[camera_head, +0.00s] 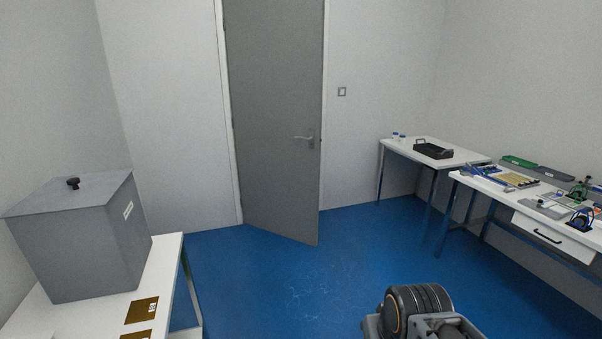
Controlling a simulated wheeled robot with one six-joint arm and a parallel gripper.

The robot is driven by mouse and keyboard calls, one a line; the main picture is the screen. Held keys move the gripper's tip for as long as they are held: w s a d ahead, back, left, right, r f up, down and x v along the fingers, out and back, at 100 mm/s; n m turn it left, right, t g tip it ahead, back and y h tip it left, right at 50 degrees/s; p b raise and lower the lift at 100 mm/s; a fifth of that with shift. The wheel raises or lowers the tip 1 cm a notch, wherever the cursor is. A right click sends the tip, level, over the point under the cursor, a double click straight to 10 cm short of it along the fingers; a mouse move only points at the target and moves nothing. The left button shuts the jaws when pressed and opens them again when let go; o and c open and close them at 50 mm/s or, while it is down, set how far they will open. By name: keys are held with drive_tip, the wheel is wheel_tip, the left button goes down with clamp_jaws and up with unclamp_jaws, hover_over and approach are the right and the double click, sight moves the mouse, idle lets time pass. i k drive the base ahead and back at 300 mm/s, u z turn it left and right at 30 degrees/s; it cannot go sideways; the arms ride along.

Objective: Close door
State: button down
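The grey door (272,110) stands in the far wall, in the middle of the head view. It is hinged at its left side and stands partly open, swung into the room. Its lower right corner reaches out over the blue floor. The white door frame (230,120) shows along the left side. Part of my arm shows at the bottom right, well short of the door. My gripper is not in view.
A white table (165,280) with a large grey box (85,240) stands at the left. White workbenches (462,178) with trays and tools line the right wall. The blue floor (290,285) between them and before the door is clear.

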sight(275, 48)
drive_tip(key=z, duration=0.25)
drive_tip(key=i, duration=2.35)
drive_tip(key=u, duration=0.85)
drive_tip(key=i, duration=1.75)
drive_tip(key=u, duration=0.65)
